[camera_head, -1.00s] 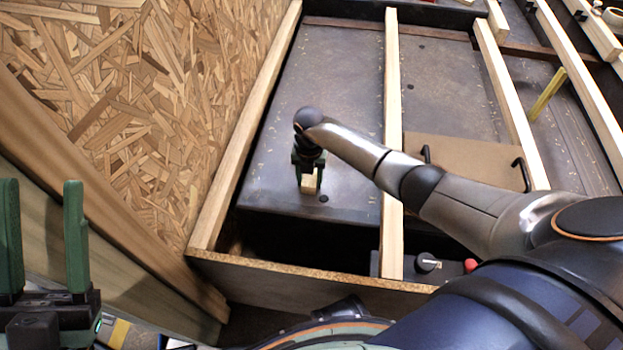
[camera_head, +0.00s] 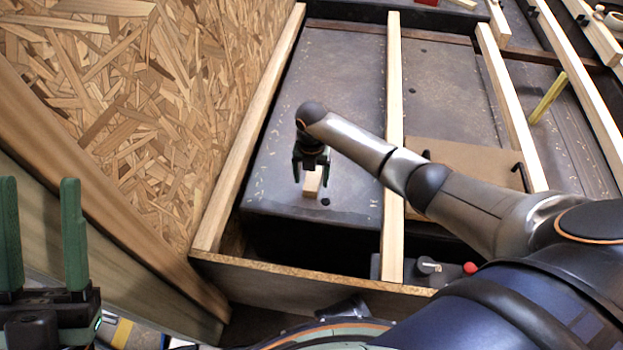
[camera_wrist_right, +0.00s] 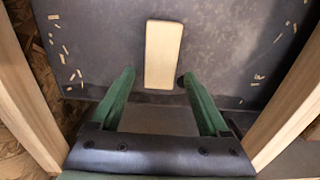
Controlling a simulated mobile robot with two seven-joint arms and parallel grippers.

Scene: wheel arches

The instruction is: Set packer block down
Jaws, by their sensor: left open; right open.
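The packer block, a small pale wooden block (camera_head: 312,182), rests on the dark wheel arch top (camera_head: 350,130) near its front edge. In the right wrist view the block (camera_wrist_right: 163,54) lies just beyond the fingertips, with grey surface around it. My right gripper (camera_head: 311,172) is open above the block, its green fingers apart and clear of it; its fingers (camera_wrist_right: 160,80) also show empty in the right wrist view. My left gripper (camera_head: 40,190) is open and empty at the left edge of the head view.
A chipboard wall (camera_head: 130,110) stands at the left. A brown board (camera_head: 462,165) with black handles lies right of the middle batten. A dark gap opens before the arch's front edge.

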